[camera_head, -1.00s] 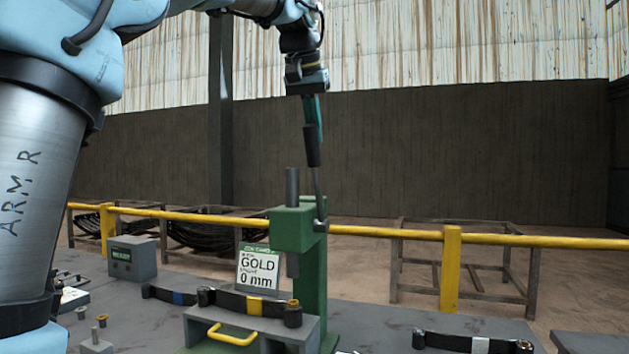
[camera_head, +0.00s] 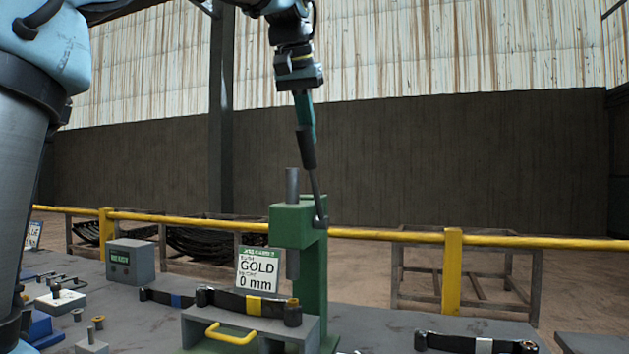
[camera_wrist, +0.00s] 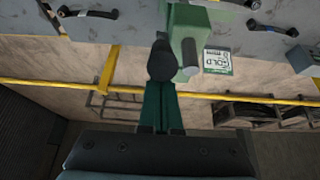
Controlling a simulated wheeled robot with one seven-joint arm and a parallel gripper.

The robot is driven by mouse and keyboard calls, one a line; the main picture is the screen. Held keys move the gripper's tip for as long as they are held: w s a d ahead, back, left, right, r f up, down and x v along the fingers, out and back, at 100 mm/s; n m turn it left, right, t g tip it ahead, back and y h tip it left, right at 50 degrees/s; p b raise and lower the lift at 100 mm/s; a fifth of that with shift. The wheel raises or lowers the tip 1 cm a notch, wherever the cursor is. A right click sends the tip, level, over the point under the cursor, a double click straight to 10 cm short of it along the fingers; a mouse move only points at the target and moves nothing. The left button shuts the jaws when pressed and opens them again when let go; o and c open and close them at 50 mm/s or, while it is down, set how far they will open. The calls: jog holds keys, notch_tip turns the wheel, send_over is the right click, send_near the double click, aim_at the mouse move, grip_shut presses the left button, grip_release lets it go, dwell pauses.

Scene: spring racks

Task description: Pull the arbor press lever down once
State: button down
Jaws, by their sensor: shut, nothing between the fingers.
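The green arbor press (camera_head: 313,275) stands on the grey bench, with its vertical grey ram (camera_head: 292,183) through the head. Its lever (camera_head: 307,150) has a dark grip and a thin rod, and points up, tilted slightly left, from the pivot at the head's right side. My gripper (camera_head: 304,118) is shut, with its green fingers pointing down at the top of the lever grip. In the wrist view the dark grip (camera_wrist: 161,60) is right at the fingertips (camera_wrist: 158,85). I cannot tell whether they touch.
A grey fixture with a yellow handle (camera_head: 232,335) bears a dark leaf spring (camera_head: 235,299) under the ram. A GOLD 0 mm sign (camera_head: 257,270) stands behind it. A grey box (camera_head: 130,261) is at left. A yellow rail (camera_head: 380,235) runs behind the bench.

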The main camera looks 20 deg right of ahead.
aim_at(301, 138)
jog(key=shift+s+a+f+b, duration=0.4)
jog(key=shift+f+b, duration=0.05)
jog(key=shift+f, duration=0.1)
jog(key=shift+s+a, duration=0.15)
jog(key=shift+s, duration=0.05)
jog(key=shift+f, duration=0.1)
jog(key=s+a+f+b, duration=0.1)
jog(key=f+b, duration=0.1)
jog(key=shift+s+a+b, duration=0.1)
jog(key=shift+s+b, duration=0.05)
jog(key=shift+b, duration=0.25)
jog(key=shift+s+a+f+b, duration=0.45)
jog(key=shift+s+b, duration=0.05)
jog(key=shift+b, duration=0.15)
jog(key=shift+f, duration=0.1)
